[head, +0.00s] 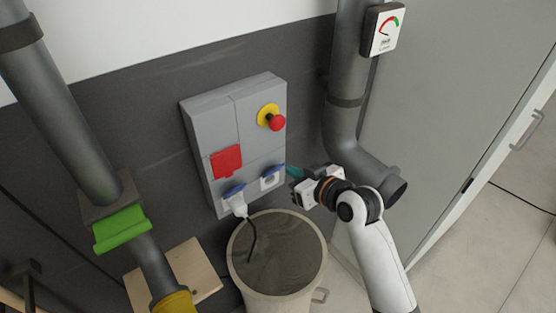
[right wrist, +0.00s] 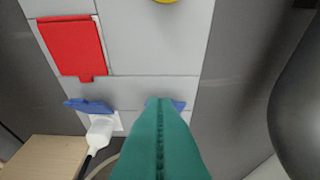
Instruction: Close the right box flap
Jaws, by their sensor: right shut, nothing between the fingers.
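A grey electrical box (head: 211,130) hangs on the dark wall. Its right blue flap (head: 272,169) stands raised above a white socket (head: 270,181). The left blue flap (head: 233,190) is also raised, over a white plug (head: 238,206) in its socket. My right gripper (head: 293,171) is shut and empty, its teal fingertips just right of the right flap. In the right wrist view the teal fingers (right wrist: 162,110) cover most of the right flap (right wrist: 180,105) and its socket. Whether they touch the flap I cannot tell. My left gripper is out of view.
The box carries a red cover (head: 227,161) and a red button on a yellow base (head: 272,117). A round bin (head: 237,279) stands below, with the plug's black cable hanging over it. Grey pipes (head: 345,100) flank the box, and a grey cabinet (head: 450,80) stands at the right.

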